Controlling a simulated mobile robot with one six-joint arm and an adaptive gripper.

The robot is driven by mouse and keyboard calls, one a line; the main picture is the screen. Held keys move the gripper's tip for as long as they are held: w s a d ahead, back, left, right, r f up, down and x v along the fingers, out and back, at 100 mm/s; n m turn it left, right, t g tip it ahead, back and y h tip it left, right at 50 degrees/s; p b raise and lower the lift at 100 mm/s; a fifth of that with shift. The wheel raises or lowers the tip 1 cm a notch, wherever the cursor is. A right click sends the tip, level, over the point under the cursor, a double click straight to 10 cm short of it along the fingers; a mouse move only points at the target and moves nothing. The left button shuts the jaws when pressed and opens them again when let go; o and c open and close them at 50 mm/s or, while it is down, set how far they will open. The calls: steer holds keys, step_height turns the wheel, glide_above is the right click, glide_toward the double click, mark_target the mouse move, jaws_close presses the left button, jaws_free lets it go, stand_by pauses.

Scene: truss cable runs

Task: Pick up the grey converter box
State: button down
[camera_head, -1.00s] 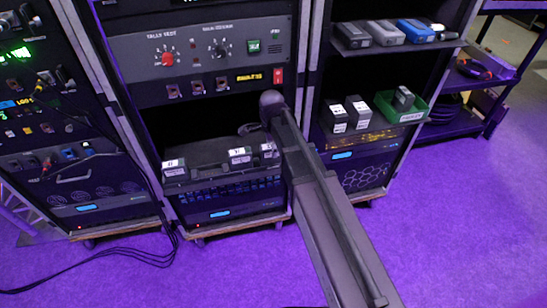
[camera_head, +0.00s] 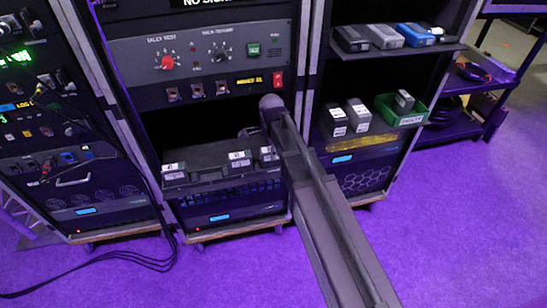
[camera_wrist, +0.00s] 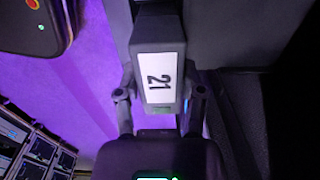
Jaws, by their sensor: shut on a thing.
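In the wrist view a dark grey box (camera_wrist: 172,30) with a white label reading 21 stands between the fingers of my gripper (camera_wrist: 159,92). The fingers touch its two sides, so the gripper is shut on it. In the head view my arm reaches to the middle rack, and my gripper is mostly hidden there. I cannot tell from the head view which box is held. Similar boxes with white labels, one at the left (camera_head: 174,172) and one nearer the middle (camera_head: 239,160), sit on the middle rack's shelf.
The right rack holds a row of boxes on its upper shelf, including a grey one (camera_head: 383,36) and a blue one (camera_head: 415,33). Below are two labelled boxes and a green bin (camera_head: 398,112). Black cables (camera_head: 140,258) lie on the purple floor. The floor at right is clear.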

steer(key=shift+r, duration=0.1)
stand_by(0.3)
step_height(320, 180, up, 3)
steer(key=p, duration=0.3)
steer(key=shift+r, duration=0.15)
steer(key=s+d+p, duration=0.1)
steer(key=s+d, duration=0.1)
steer(key=s, duration=0.5)
steer(key=s+d+r+p, duration=0.1)
steer(key=s+d, duration=0.2)
steer(key=s, duration=0.5)
steer(key=shift+r, duration=0.25)
steer(key=shift+s, duration=0.15)
stand_by(0.6)
stand_by(0.3)
steer(key=s+a, duration=0.4)
steer(key=a, duration=1.3)
steer(key=shift+r, duration=0.15)
steer(key=shift+a, duration=0.15)
